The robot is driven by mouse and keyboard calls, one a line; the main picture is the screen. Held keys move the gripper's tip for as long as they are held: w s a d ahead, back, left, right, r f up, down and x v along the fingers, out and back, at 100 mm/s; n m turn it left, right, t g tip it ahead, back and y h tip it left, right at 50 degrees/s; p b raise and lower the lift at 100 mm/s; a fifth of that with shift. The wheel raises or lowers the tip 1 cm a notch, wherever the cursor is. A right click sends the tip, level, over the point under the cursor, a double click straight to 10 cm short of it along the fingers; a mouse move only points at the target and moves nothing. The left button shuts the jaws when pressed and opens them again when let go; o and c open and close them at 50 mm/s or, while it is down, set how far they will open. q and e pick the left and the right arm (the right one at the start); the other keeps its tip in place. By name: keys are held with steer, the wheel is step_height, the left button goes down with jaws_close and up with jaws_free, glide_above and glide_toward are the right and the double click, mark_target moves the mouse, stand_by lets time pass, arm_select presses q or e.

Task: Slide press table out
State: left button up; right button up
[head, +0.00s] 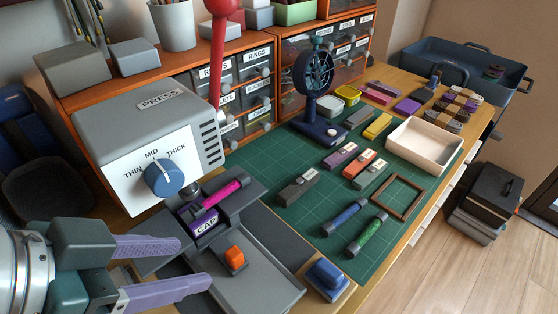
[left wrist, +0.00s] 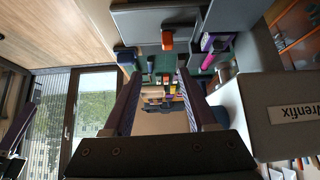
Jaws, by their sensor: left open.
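The grey press (head: 150,130) stands at the left, with a blue dial (head: 162,177) and a red lever (head: 218,60). In front of it lies the flat grey press table (head: 262,283), bearing an orange knob (head: 235,258). The knob also shows in the left wrist view (left wrist: 167,40).
A green mat (head: 300,223) right of the press holds several small blocks, blue and green rods, a brown frame (head: 397,197) and a white tray (head: 424,146). A blue block (head: 327,280) lies near the front edge. Drawer units (head: 300,75) stand behind.

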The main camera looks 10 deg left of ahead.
mark_target(234, 253)
arm_select(q)
steer(key=shift+m+h, duration=0.3)
steer(key=shift+h, duration=0.1)
steer(key=b+x, duration=0.1)
steer(key=x, duration=0.3)
steer(key=a+b+x, duration=0.1)
steer(key=b+x, duration=0.1)
steer(key=x, duration=0.2)
steer(key=a+f+b+x, duration=0.1)
steer(key=b+x, duration=0.1)
steer(key=x, duration=0.2)
steer(key=shift+w+f, duration=0.3)
steer(key=shift+w, duration=0.2)
arm_select(e)
step_height(234, 253, down, 6)
steer(key=shift+d+f, duration=0.15)
steer(key=shift+f, duration=0.1)
arm_select(q)
steer(key=shift+c, duration=0.3)
jaws_close()
arm_select(e)
steer(key=shift+r, duration=0.1)
